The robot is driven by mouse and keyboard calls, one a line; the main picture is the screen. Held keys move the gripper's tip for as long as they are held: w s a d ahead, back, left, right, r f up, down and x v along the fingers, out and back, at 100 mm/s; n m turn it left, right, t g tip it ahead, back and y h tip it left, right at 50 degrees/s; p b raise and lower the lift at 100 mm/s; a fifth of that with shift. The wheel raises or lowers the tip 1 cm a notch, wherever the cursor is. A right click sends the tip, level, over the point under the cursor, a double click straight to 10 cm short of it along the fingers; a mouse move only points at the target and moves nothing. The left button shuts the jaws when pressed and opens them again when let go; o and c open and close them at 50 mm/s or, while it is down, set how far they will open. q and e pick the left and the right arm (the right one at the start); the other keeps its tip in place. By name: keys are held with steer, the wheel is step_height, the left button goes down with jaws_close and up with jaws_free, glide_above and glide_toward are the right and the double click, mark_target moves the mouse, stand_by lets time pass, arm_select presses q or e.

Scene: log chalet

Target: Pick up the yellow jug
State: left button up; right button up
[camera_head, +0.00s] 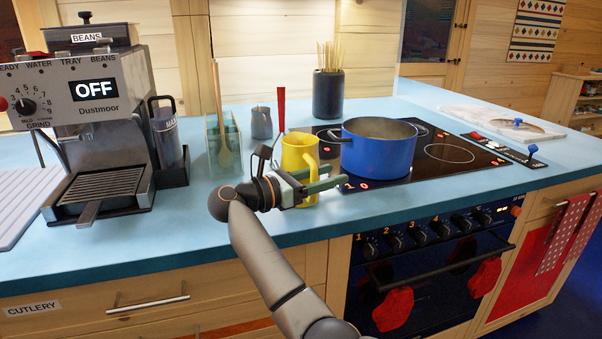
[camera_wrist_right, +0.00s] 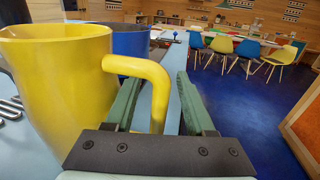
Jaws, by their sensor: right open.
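The yellow jug (camera_head: 297,153) stands on the blue counter, left of the blue pot. My right gripper (camera_head: 334,178) is in front of its lower part, with green fingers pointing right. In the right wrist view the jug (camera_wrist_right: 45,90) fills the left side, and its handle (camera_wrist_right: 157,100) shows between the two spread fingers of my right gripper (camera_wrist_right: 158,84). The gripper is open; a gap shows between the handle and the right finger. I cannot tell whether the left finger touches the handle. My left gripper is not in view.
The blue pot (camera_head: 378,150) stands on the black hob (camera_head: 445,153), close to the right of the jug. A grey cup (camera_head: 261,122), a glass holder with a wooden spoon (camera_head: 224,150) and a coffee machine (camera_head: 105,110) stand to the left. The counter's front edge is bare.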

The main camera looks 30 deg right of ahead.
jaws_close()
stand_by(1.2)
steer(key=shift+r, duration=0.15)
